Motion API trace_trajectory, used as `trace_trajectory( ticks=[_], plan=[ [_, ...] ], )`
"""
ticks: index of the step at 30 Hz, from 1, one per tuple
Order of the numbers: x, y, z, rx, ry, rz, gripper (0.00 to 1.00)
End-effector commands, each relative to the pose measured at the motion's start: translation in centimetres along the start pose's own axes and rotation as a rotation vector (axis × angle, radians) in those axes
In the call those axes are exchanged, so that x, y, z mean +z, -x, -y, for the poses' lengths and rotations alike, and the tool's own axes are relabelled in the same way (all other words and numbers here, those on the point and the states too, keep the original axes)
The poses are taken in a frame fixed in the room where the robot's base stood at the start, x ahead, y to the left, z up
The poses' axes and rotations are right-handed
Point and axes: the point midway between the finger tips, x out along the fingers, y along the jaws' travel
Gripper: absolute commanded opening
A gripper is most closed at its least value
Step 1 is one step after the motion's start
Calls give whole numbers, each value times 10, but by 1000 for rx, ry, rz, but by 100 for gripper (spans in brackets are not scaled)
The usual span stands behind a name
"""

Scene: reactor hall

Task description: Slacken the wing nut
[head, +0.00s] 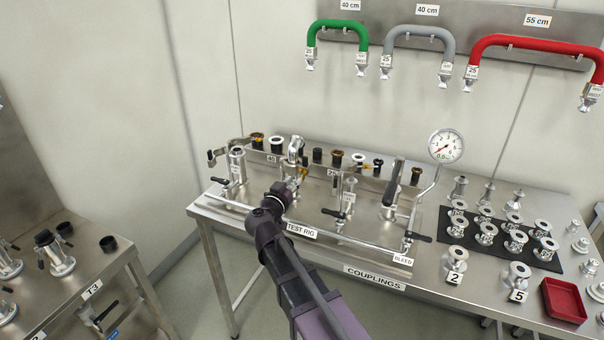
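My gripper (297,180) reaches up to the test rig (345,241) at its left middle, just below a silver clamped fitting (296,150). A small yellow-orange part (303,171) shows right at the gripper's tip; it may be the wing nut, but it is too small to tell. Whether the gripper touches it cannot be told. The fingers are small and partly hidden by my wrist, so their opening does not show. Another small orange part (366,168) sits farther right on the rig, beside a dark fitting.
A pressure gauge (445,146) stands at the rig's right, with a black lever (393,183) left of it. Several steel couplings stand on a black mat (481,258). A red tray (563,301) lies front right. Green, grey and red hoses (530,43) hang above. A second bench (118,262) stands left.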

Motion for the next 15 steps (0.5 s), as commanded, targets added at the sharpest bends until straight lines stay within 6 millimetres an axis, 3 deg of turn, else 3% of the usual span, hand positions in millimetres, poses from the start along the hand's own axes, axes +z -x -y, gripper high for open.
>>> trace_trajectory(
  ticks=[6,15],
  plan=[
    [0,-33,1,1,0,0,28],
    [0,-54,1,0,0,0,28]
  ],
)
